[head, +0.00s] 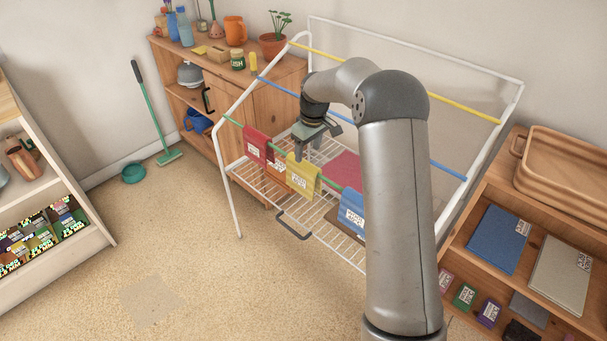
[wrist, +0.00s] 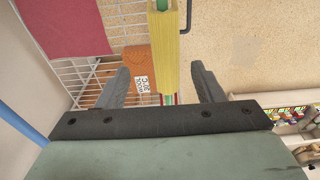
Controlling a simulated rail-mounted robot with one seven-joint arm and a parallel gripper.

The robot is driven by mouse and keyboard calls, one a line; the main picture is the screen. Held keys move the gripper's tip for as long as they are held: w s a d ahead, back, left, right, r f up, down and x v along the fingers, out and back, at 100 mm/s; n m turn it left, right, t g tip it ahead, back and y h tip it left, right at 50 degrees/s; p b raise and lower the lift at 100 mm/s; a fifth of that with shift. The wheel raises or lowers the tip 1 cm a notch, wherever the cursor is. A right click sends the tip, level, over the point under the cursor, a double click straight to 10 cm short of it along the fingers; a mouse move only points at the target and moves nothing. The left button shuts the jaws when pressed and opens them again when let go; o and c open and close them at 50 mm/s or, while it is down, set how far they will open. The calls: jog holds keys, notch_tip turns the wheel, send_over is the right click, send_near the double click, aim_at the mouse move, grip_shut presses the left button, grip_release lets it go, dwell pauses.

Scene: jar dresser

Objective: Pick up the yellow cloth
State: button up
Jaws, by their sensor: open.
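The yellow cloth (head: 303,178) hangs folded over the green front rail of the white drying rack, with a printed label on its front. In the wrist view the yellow cloth (wrist: 163,52) is a narrow upright strip seen from above. My gripper (head: 309,146) is above and just behind the yellow cloth in the head view. In the wrist view my gripper (wrist: 160,68) is open, with one finger on each side of the strip. The fingers look apart from the cloth; how far below them it lies I cannot tell.
A red cloth (head: 256,143) hangs left of the yellow one and a blue cloth (head: 352,212) to the right. The rack's wire shelf (head: 255,180) is below. Blue and yellow rails (head: 470,107) run behind.

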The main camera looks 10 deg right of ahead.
aim_at(304, 161)
jog(key=shift+w+a+f, duration=0.1)
jog(key=shift+a+f, duration=0.1)
jog(key=shift+f, duration=0.9)
jog(key=shift+w+a+f, duration=0.1)
jog(key=shift+a+f, duration=0.15)
jog(key=shift+f, duration=0.85)
jog(key=shift+w+a+f, duration=0.1)
jog(key=shift+a+f, duration=0.1)
jog(key=shift+f, duration=0.9)
jog(key=c, duration=1.1)
